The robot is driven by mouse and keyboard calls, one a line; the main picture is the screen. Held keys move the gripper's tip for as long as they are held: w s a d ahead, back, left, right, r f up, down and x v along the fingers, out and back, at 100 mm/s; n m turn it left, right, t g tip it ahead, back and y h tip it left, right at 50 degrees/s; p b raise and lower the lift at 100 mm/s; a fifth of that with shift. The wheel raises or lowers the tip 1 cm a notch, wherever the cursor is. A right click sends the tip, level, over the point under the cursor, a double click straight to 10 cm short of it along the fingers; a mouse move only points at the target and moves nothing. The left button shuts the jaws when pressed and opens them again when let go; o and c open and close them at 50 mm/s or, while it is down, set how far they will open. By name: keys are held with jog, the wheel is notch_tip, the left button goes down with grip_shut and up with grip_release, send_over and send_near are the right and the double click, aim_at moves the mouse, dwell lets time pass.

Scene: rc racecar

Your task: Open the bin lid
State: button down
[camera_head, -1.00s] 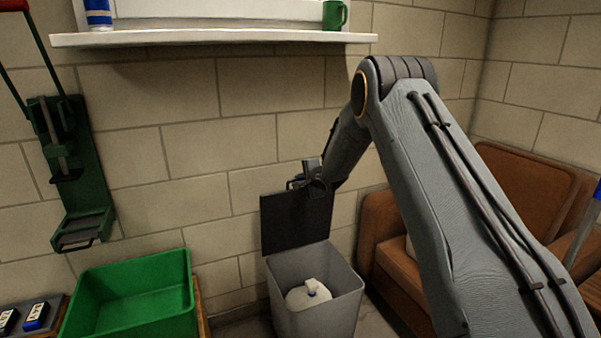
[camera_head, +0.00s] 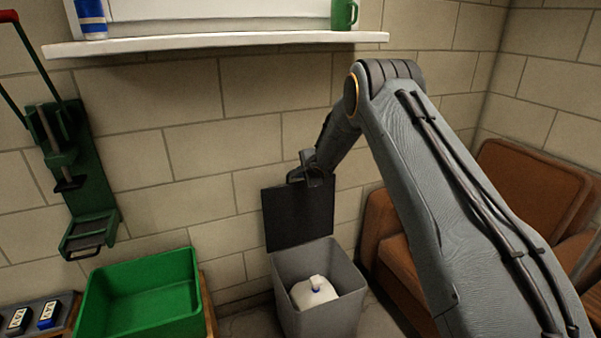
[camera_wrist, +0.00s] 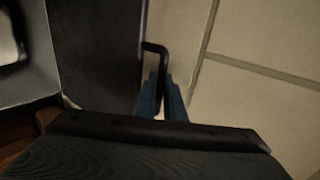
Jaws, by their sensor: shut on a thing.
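The grey bin (camera_head: 318,302) stands on the floor against the wall, with a white jug (camera_head: 314,292) inside it. Its dark lid (camera_head: 299,214) stands upright at the back, so the bin's mouth is open. My gripper (camera_head: 307,176) is at the top edge of the lid. In the wrist view my gripper's blue fingers (camera_wrist: 163,100) are shut on the lid's black handle (camera_wrist: 155,47), a thin bent bar beside the dark lid (camera_wrist: 97,50). Part of the handle is hidden between the fingers.
A green crate (camera_head: 193,291) stands left of the bin. A brown armchair (camera_head: 520,185) is to the right, partly behind my arm. A white shelf (camera_head: 220,42) with a green mug (camera_head: 343,13) is above. The brick wall is close behind the lid.

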jog(key=c, duration=1.9)
grip_release()
jog(key=shift+o, duration=0.3)
jog(key=shift+f, duration=0.1)
jog(key=v, duration=0.8)
